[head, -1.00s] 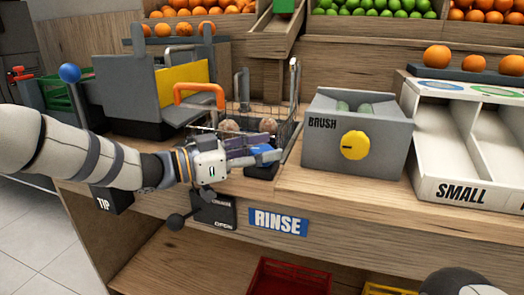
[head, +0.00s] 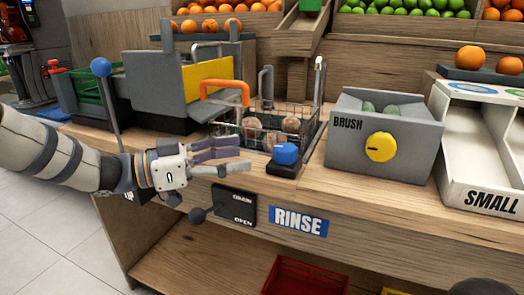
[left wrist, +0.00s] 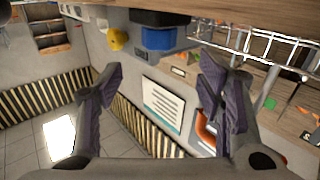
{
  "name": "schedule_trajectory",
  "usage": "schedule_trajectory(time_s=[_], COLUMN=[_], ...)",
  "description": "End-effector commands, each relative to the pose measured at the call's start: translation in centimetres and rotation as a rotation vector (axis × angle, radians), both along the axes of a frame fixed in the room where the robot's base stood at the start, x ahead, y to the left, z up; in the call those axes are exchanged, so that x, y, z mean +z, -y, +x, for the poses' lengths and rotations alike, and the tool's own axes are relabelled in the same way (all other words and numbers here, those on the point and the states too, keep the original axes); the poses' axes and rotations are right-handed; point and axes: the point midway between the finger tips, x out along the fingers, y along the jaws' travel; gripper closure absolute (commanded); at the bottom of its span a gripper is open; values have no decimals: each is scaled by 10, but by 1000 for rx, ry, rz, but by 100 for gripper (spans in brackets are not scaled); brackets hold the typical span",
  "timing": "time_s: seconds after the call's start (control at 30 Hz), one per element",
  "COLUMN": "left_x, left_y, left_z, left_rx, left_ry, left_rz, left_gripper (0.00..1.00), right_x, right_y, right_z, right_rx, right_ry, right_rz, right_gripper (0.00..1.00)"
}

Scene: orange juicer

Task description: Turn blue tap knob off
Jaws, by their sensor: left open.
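The blue tap knob (head: 286,153) sits on a small dark base at the counter's front edge, above the RINSE label. In the left wrist view the blue knob (left wrist: 158,38) shows at the top, beyond the fingers. My left gripper (head: 243,160) is open and empty, to the left of the knob, with a visible gap between fingertips and knob. It also shows in the left wrist view (left wrist: 160,75) with its fingers spread wide. My right gripper is not clearly seen; only a dark rounded part shows at the bottom right.
A wire basket (head: 262,118) with several round brownish items stands behind the knob. The grey BRUSH box (head: 345,135) with a yellow knob (head: 381,147) is to the right. The RINSE label (head: 299,222) and a black lever panel (head: 235,205) are on the counter front.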

Motion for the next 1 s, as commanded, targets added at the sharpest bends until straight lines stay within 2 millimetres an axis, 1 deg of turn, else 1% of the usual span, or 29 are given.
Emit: schedule_trajectory(time_s=[0.03,0.13,0.37,0.4,0.47,0.53,0.6,0.67,0.73,0.83,0.93,1.0], left_x=[1,0,0,2,9,20,25,23,13,0,-6,-6], left_y=[-5,-10,-10,-9,-5,1,5,8,11,22,41,55], left_z=[-2,-5,-5,-6,-10,-18,-27,-35,-38,-28,-12,1], left_rx=[0,-1,-1,7,54,149,236,284,311,318,315,315], left_ry=[1,0,0,2,15,37,47,47,36,25,21,22], left_rz=[-2,-1,-1,-5,-28,-44,-34,-13,8,19,21,20], left_gripper=[39,39,39,39,39,39,39,39,39,39,39,39], right_x=[0,0,0,3,17,40,58,67,70,64,60,58], right_y=[0,0,0,0,0,0,0,-1,-1,-1,-1,-1], right_z=[0,0,0,2,11,30,46,55,57,52,47,45], right_rx=[0,0,0,0,-1,-3,-5,-6,-6,-7,-6,-6], right_ry=[0,0,0,6,35,93,146,175,183,165,151,144], right_rz=[0,0,0,0,0,-1,0,1,0,1,0,0], right_gripper=[60,60,60,60,60,60,60,60,60,60,60,60])
